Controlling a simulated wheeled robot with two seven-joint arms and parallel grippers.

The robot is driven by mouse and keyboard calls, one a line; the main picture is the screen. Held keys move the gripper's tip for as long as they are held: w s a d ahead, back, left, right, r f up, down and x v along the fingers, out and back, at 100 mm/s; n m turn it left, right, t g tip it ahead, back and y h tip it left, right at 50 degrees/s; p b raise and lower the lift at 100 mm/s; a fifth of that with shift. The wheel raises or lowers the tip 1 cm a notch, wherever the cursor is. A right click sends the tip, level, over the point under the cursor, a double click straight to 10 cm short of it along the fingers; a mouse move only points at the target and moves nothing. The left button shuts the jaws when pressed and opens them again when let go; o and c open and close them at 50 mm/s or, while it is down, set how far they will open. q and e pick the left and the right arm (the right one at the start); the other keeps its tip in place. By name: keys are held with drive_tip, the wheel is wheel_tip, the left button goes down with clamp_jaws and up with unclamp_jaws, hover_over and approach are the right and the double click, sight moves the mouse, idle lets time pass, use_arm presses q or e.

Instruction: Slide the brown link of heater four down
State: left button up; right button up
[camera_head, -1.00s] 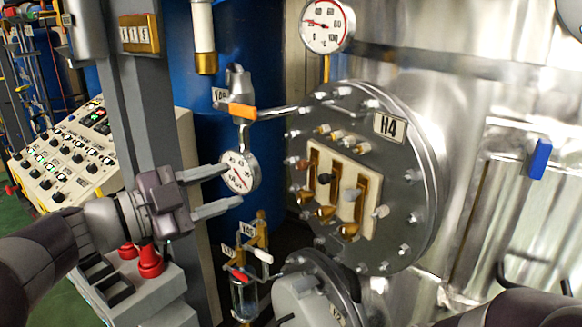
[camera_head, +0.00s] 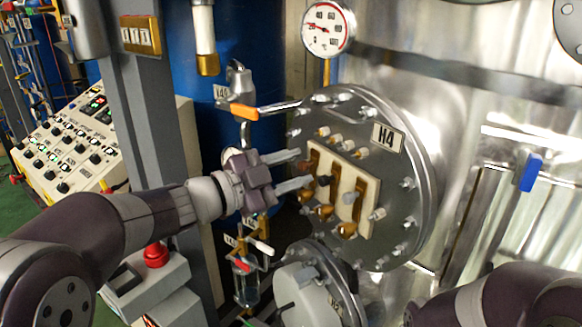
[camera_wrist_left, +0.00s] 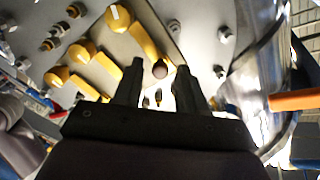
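Heater four is the round bolted flange (camera_head: 405,235) marked H4, with a cream plate carrying several upright brass bars. Its brown link's dark brown knob (camera_wrist_left: 160,69) shows in the left wrist view, at the end of a brass bar (camera_wrist_left: 143,40). My left gripper (camera_head: 304,168) is at the left edge of the plate in the head view. In the left wrist view my left gripper (camera_wrist_left: 159,70) is open, one finger on each side of the brown knob, with gaps between. My right gripper is out of view.
A black knob (camera_head: 324,180) and a grey knob (camera_head: 349,198) sit just right of the fingers. A valve with an orange handle (camera_head: 245,112) is above the gripper. A second flange (camera_head: 300,290) stands below. A control panel (camera_head: 70,150) is at left.

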use_arm(q)
clamp_jaws()
wheel_tip(320, 180, down, 3)
drive_tip(key=b, duration=0.2)
drive_tip(key=shift+b, duration=0.3)
drive_tip(key=shift+o, duration=1.2)
unclamp_jaws()
drive_tip(key=shift+a, duration=0.1)
drive_tip(key=b+v, duration=0.4)
drive_tip(key=v, duration=0.8)
drive_tip(key=shift+s+a, duration=0.15)
drive_tip(key=shift+s, duration=0.05)
